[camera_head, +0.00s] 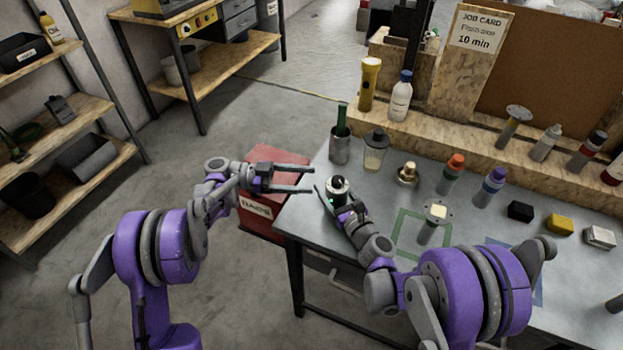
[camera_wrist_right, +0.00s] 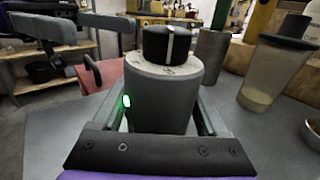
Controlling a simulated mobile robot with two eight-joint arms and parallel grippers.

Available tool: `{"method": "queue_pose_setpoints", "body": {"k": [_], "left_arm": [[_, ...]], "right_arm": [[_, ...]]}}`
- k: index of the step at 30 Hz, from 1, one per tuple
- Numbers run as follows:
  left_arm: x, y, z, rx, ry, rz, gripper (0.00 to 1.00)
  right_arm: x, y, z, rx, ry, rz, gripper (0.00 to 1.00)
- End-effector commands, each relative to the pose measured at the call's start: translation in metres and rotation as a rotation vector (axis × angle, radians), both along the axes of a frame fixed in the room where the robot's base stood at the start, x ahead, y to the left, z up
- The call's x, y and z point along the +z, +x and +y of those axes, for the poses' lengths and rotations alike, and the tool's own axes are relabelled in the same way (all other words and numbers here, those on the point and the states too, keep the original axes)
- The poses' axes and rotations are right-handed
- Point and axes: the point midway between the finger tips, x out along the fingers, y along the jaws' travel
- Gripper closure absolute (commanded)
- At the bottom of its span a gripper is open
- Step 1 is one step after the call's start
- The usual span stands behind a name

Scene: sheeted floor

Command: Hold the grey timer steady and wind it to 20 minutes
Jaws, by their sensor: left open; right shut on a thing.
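The grey timer (camera_head: 338,184) stands upright near the table's left edge. In the right wrist view its grey body (camera_wrist_right: 160,92) has a black knob (camera_wrist_right: 166,43) with a pale pointer line on top and a green light on its side. The dial marks are too small to read. My right gripper (camera_head: 335,202) is shut around the timer's body, one finger on each side. My left gripper (camera_head: 311,179) is open and empty, just left of the timer; its fingers (camera_wrist_right: 85,27) also show left of the knob in the right wrist view.
A grey cup (camera_head: 340,149) and a lidded jar (camera_head: 374,158) stand behind the timer. A red box (camera_head: 262,222) is beside the table's left edge. A green square outline (camera_head: 398,238) marks the tabletop. A job card (camera_head: 478,30) reads 10 min.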

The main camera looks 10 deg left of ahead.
Motion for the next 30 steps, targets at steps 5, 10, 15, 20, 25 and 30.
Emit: {"method": "queue_pose_setpoints", "body": {"k": [5,10,15,20,25,30], "left_arm": [[0.0,0.0,0.0,0.0,0.0,0.0,0.28],[0.0,0.0,-0.001,-0.001,0.0,0.0,0.28],[0.0,0.0,-0.001,-0.001,0.0,0.0,0.28],[0.0,0.0,-0.001,-0.001,0.0,0.0,0.28],[0.0,0.0,-0.001,-0.001,0.0,0.0,0.28],[0.0,0.0,-0.001,-0.001,0.0,0.0,0.28]], "right_arm": [[0.0,0.0,0.0,0.0,0.0,0.0,0.9],[0.0,0.0,0.0,0.0,0.0,0.0,0.12],[0.0,0.0,0.0,0.0,0.0,0.0,0.0],[0.0,-0.001,-0.001,-0.001,0.0,0.0,0.0],[0.0,-0.016,-0.012,-0.002,-0.001,0.0,0.0],[0.0,-0.047,-0.031,-0.003,-0.001,-0.001,0.0]]}}
